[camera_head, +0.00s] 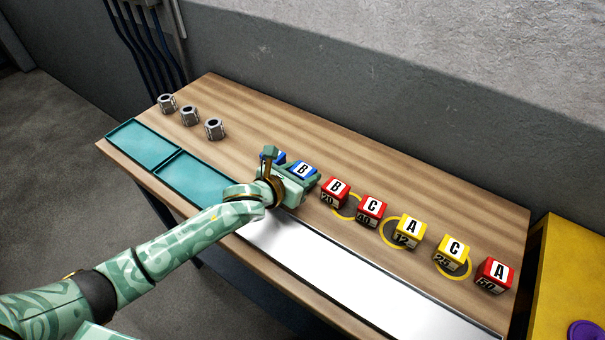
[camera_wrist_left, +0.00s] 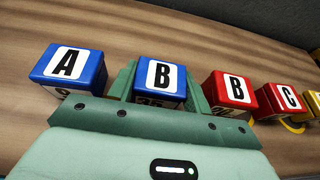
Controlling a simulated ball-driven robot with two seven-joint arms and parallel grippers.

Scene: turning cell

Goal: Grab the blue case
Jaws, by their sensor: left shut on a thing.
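A blue case marked B (camera_head: 303,170) stands on the wooden table. My left gripper (camera_head: 301,175) is around it and shut on it, one finger at each side. In the left wrist view, the blue B case (camera_wrist_left: 161,76) sits between the fingers, and its lower front is partly hidden by my gripper. A second blue case, marked A (camera_wrist_left: 71,66), stands just left of the gripper, outside the fingers. In the head view this A case (camera_head: 279,156) is mostly hidden behind my gripper. My right gripper is not in view.
Close right of the gripper stands a red B case (camera_head: 335,191), then a red C case (camera_head: 371,210), yellow cases (camera_head: 410,231) and a red A case (camera_head: 495,275). Metal nuts (camera_head: 190,116), teal trays (camera_head: 145,146) and a bare silver strip (camera_head: 330,265) share the table.

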